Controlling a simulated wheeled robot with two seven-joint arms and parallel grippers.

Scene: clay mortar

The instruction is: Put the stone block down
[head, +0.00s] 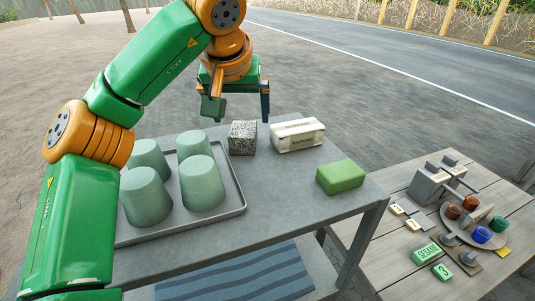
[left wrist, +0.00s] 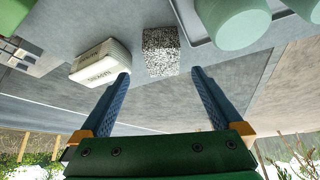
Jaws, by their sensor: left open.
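The stone block (head: 243,138), a black-and-white speckled cube, stands on the grey table (head: 270,200) between the tray and a white box. My left gripper (head: 238,108) is open and empty above and behind the block, apart from it. In the left wrist view the stone block (left wrist: 160,52) shows just beyond the gap between the two blue fingers of the left gripper (left wrist: 161,76). My right gripper is in neither view.
A grey tray (head: 234,182) with several upturned pale green cups (head: 203,184) lies left of the block. A white lettered box (head: 297,136) and a green block (head: 341,177) sit to the right. A lower wooden table (head: 390,255) with assorted small items stands further right.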

